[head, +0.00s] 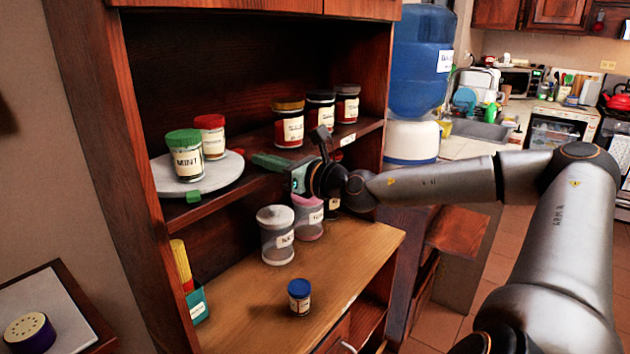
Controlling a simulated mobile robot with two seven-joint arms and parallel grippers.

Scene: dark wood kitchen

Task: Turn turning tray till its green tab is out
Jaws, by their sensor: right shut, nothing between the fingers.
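The turning tray (222,180) is a pale round disc on the left of the middle shelf. Its green tab (193,196) shows at the front rim, pointing out toward the shelf's front edge. A green-lidded jar labelled MINT (187,160) and a red-lidded jar (211,138) stand upright on the tray. My right gripper (258,160) comes in from the right at shelf height, shut and empty. Its fingertips point left, just beside the tray's right rim; I cannot tell whether they touch it. My left gripper is not in view.
Several dark jars (289,128) stand on the same shelf, behind and right of my gripper. Below are a grey-lidded canister (277,236), a pink canister (308,220) and a blue-lidded jar (299,296) on the wooden counter (350,262). The counter's front is mostly clear.

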